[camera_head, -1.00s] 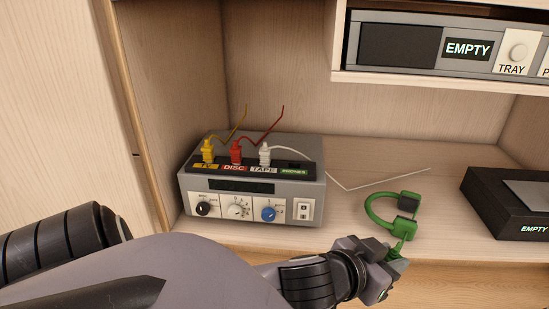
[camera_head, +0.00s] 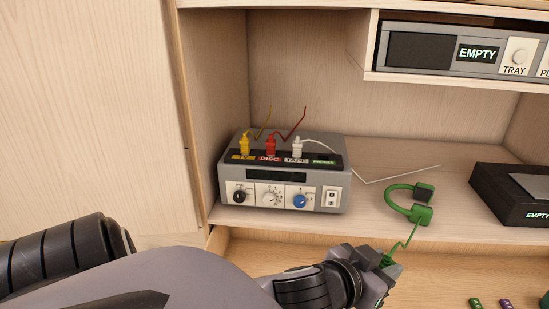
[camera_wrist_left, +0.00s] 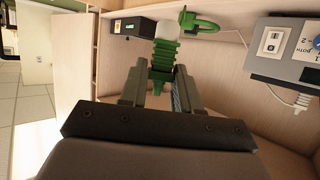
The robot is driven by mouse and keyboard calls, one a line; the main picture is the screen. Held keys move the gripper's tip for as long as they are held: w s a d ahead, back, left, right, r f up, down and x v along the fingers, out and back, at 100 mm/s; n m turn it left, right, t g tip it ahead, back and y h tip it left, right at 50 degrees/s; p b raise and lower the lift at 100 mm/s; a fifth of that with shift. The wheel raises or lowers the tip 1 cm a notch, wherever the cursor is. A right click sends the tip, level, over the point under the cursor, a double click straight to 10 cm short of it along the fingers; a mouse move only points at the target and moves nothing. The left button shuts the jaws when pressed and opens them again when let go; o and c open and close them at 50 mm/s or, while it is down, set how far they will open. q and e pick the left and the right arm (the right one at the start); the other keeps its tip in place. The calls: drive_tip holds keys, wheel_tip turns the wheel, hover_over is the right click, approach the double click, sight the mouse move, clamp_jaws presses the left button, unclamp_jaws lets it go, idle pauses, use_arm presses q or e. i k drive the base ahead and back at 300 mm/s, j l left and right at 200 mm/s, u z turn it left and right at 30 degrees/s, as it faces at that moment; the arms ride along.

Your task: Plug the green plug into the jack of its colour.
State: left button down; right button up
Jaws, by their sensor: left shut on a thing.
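My left gripper (camera_head: 388,271) is shut on the green plug, in front of the shelf's front edge. In the left wrist view the green plug (camera_wrist_left: 163,65) sits between the two fingers, its ribbed body showing. A green cord runs from it up to green headphones (camera_head: 412,205) lying on the shelf. The grey amplifier (camera_head: 300,195) stands on the shelf to the left of my gripper. On its top, a green-labelled PHONES jack (camera_head: 322,161) is at the right end of the row, with no plug seen in it. My right gripper is out of view.
Yellow (camera_head: 244,146), red (camera_head: 270,145) and white (camera_head: 297,147) plugs stand in the amplifier's other jacks, with wires rising behind. A black box (camera_head: 510,196) marked EMPTY stands at right. An upper shelf unit (camera_head: 440,45) overhangs the back right. Small coloured items (camera_head: 476,303) lie lower right.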

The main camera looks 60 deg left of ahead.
sight(324, 162)
drive_tip(key=k+u, duration=0.1)
drive_tip(key=u, duration=0.25)
drive_tip(key=k+u, duration=0.15)
drive_tip(key=u, duration=0.2)
